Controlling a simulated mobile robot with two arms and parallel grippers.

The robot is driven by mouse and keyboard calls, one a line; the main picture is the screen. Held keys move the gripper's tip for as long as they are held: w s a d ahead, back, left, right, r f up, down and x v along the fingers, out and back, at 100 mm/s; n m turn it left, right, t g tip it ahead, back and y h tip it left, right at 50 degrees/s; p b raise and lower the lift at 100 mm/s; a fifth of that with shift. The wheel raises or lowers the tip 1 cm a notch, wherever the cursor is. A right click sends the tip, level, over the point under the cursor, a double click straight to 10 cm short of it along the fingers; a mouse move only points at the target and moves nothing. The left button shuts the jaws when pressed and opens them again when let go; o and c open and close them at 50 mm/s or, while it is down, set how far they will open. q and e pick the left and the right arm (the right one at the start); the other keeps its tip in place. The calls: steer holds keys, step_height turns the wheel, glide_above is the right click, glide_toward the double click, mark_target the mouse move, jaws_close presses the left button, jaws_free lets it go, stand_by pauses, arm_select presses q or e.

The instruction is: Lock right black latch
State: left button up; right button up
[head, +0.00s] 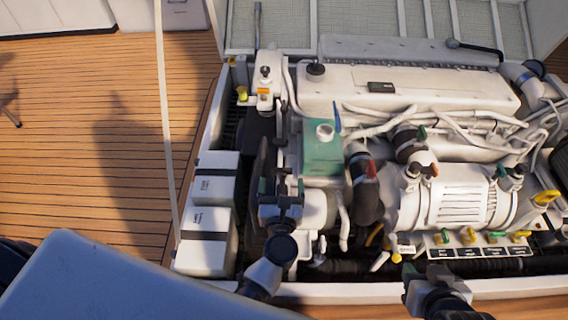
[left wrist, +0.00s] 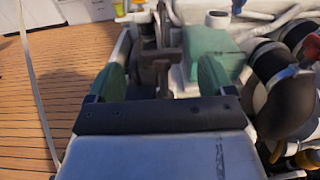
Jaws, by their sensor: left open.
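I cannot pick out the right black latch for certain. A black lever with a round knob (head: 475,47) lies along the engine's back edge at the upper right of the head view. My left gripper (head: 281,188) is open, with green finger pads apart, over the left end of the engine. In the left wrist view the green pads of my left gripper (left wrist: 162,80) stand either side of a dark upright part (left wrist: 162,75), and no contact shows. My right gripper (head: 408,272) is at the bottom centre, below the valve panel; its fingers are too small to read.
The white engine (head: 400,90) fills the hatch, with hoses and a green box (head: 323,148). White battery boxes (head: 210,205) stand at left. A panel with coloured valve handles (head: 478,245) is at lower right. Wooden deck (head: 90,130) lies clear at left.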

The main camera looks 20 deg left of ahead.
mark_target(282, 170)
arm_select(q)
steer(key=x, duration=0.6)
steer(key=shift+f, duration=0.1)
steer(key=shift+w+a, duration=0.15)
steer(key=shift+w, duration=0.5)
arm_select(e)
steer(key=shift+w+a+r+t, duration=0.15)
steer(key=shift+w+r+t, duration=0.15)
steer(key=shift+w+t, duration=0.15)
arm_select(q)
steer(key=c, duration=0.9)
